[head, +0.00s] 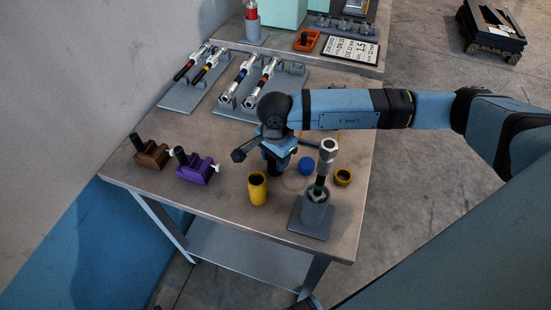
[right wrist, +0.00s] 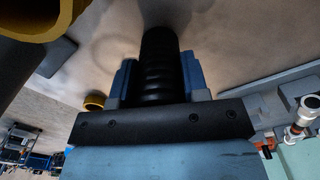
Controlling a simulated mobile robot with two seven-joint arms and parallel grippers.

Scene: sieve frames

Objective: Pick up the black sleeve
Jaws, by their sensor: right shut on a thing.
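The black sleeve (right wrist: 160,62) is a dark ridged cylinder, seen close up in the right wrist view between the blue fingers of my right gripper (right wrist: 158,82). The fingers are shut on its two sides. In the head view my right gripper (head: 277,158) points down over the middle of the table, and a dark part of the sleeve shows below it. The sleeve looks upright; I cannot tell whether its lower end touches the table. My left gripper is not in view.
Near the gripper are a yellow cup (head: 257,190), a blue cap (head: 306,166), a yellow ring (head: 343,177) and a grey stand (head: 315,212) holding an upright rod. Brown (head: 150,153) and purple (head: 195,169) blocks stand left. Racks (head: 190,96) with tubes lie behind.

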